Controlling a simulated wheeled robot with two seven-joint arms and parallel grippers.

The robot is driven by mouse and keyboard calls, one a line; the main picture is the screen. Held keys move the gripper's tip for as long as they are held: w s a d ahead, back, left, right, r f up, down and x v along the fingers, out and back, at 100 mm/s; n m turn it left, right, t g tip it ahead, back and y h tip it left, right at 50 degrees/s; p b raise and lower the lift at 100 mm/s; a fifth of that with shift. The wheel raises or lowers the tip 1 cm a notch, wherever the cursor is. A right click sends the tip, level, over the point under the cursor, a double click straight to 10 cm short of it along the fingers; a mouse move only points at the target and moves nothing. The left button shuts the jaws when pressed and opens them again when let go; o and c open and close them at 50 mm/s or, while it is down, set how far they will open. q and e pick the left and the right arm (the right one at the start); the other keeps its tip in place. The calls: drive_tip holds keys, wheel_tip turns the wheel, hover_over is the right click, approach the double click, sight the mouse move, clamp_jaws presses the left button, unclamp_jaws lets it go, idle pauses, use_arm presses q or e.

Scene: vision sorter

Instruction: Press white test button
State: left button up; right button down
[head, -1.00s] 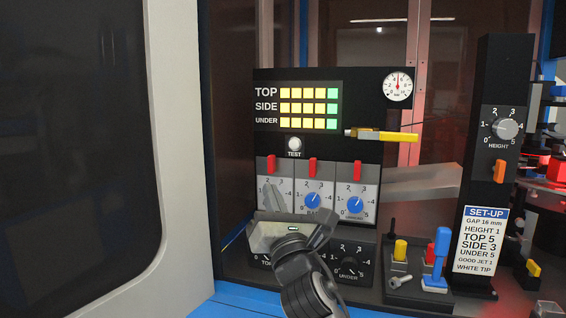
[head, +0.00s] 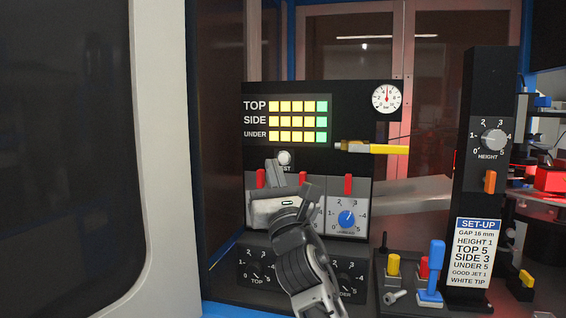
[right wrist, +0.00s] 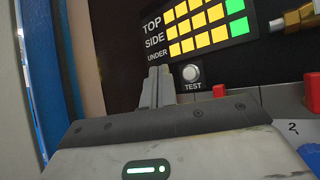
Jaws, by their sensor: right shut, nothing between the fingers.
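The white test button (head: 284,157) is a small round knob on the black panel, below the rows of yellow and green lamps. In the right wrist view the button (right wrist: 191,73) shows above its TEST label. My right gripper (head: 273,165) is shut and empty, its fingertips just left of and slightly below the button in the head view. In the right wrist view the shut fingers (right wrist: 157,84) stand left of the button. Whether they touch the panel I cannot tell. The left gripper is not in view.
A blue-handled lever (head: 436,265) stands at lower right.

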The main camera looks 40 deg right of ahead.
sight(283, 158)
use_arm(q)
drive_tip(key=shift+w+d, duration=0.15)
use_arm(e)
drive_tip(key=shift+w+d, duration=1.65)
drive_tip(key=shift+d, duration=0.3)
idle(0.5)
use_arm(q)
drive_tip(key=shift+b, duration=0.3)
use_arm(e)
drive_tip(key=shift+w+d, duration=0.25)
drive_tip(key=shift+d, duration=0.05)
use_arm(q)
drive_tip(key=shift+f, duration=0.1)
use_arm(e)
drive_tip(key=shift+w+d, duration=0.3)
idle(0.3)
idle(0.4)
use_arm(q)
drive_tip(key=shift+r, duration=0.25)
use_arm(e)
drive_tip(key=shift+s+a, duration=0.55)
drive_tip(key=shift+a, duration=0.05)
